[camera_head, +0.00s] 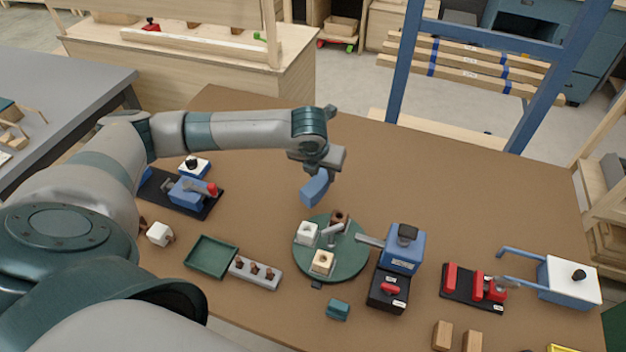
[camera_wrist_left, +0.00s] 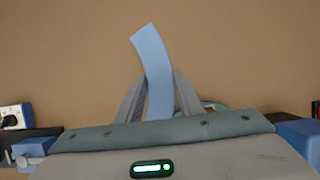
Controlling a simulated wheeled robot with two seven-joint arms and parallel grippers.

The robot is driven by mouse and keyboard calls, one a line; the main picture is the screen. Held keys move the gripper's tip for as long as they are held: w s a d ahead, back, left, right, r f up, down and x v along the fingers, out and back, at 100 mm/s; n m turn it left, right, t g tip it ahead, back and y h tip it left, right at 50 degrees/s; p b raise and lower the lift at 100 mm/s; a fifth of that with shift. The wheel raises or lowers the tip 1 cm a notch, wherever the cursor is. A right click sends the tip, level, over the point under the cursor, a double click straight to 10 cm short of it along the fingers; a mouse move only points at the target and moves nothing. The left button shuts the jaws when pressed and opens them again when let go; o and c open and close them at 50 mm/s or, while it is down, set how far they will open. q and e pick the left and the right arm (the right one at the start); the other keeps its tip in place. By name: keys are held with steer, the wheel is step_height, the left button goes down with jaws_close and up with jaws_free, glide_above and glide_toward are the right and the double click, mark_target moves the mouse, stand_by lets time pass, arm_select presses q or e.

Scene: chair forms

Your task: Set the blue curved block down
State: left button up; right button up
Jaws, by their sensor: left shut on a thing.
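The blue curved block (camera_head: 316,187) is held in my left gripper (camera_head: 318,170), above the brown table (camera_head: 250,120) just behind the round green plate (camera_head: 345,262). In the left wrist view the block (camera_wrist_left: 154,62) stands out between the two grey fingers of the left gripper (camera_wrist_left: 158,90), which are shut on it. Its lower end is hidden behind the gripper body. My right gripper is not in view.
The round plate carries several small blocks. A blue device (camera_head: 403,248) stands right of it, and a green tray (camera_head: 211,257) lies to its left. A blue clamp fixture (camera_head: 190,190) is at the left. The table behind and to the right of the block is clear.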

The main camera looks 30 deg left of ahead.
arm_select(q)
steer(key=w+d+r+b, duration=0.1)
steer(key=d+r+b, duration=0.1)
steer(key=d+r, duration=0.3)
steer(key=d, duration=0.4)
steer(key=shift+w+r, duration=0.3)
steer(key=shift+w, duration=0.1)
steer(key=shift+s, duration=0.1)
